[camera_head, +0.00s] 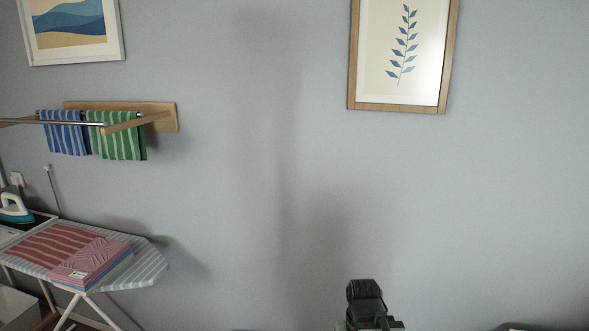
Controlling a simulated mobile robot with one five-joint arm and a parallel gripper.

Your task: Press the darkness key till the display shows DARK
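No darkness key and no display show in the head view. A dark part of my arm rises at the bottom edge, right of centre. No gripper fingers can be made out there.
An ironing board (150,266) with folded cloths (92,257) and an iron (14,208) stands at the lower left. Above it, a wall rack (165,113) holds blue and green striped towels (117,135). Two framed pictures hang on the grey wall. A dark object (540,326) is cut off at the lower right.

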